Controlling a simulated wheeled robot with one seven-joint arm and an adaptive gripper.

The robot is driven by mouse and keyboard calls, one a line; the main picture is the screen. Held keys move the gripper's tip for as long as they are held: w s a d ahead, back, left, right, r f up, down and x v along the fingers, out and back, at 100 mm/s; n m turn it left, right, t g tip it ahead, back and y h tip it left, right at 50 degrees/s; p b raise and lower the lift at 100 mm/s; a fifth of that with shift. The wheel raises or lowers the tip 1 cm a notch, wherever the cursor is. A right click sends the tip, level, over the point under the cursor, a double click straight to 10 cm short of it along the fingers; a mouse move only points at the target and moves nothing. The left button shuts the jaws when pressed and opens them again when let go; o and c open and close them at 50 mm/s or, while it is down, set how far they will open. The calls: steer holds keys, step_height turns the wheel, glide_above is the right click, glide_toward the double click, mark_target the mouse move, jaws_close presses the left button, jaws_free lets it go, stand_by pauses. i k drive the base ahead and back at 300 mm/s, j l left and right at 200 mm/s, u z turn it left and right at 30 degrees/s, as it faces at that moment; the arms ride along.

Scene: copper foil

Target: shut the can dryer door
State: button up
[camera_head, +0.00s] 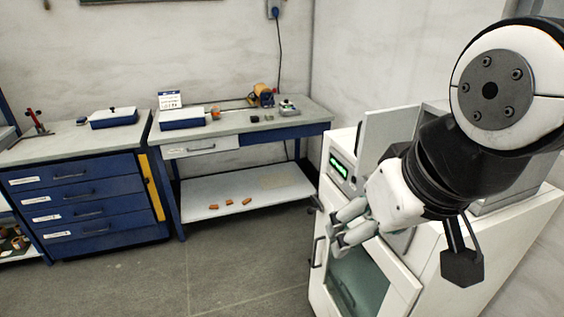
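A white cabinet-like machine (508,257) with a lit green display (338,166) stands at the right; it looks like the can dryer. A light grey upright panel (387,134) stands out on its upper part and may be its door standing open. A lower glazed front panel (357,281) has a white frame and a dark handle at its left. My gripper (337,233) is in front of the machine, below the display, with its fingers pointing left and down. The fingers lie close together and I see nothing held. My arm hides much of the machine's middle and top.
A workbench (313,112) with a blue tray, a yellow-orange tool and small parts stands at the back, with orange pieces on its lower shelf (250,190). A blue drawer cabinet (85,200) is at the left. The floor (235,262) left of the machine is clear.

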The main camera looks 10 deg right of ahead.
mark_target(381, 128)
steer(key=z, duration=0.7)
steer(key=i+j+z, duration=0.15)
steer(key=j+z, duration=0.35)
steer(key=i+j+z, duration=0.1)
steer(key=j+z, duration=0.85)
steer(key=i+l, duration=0.05)
steer(key=l, duration=0.05)
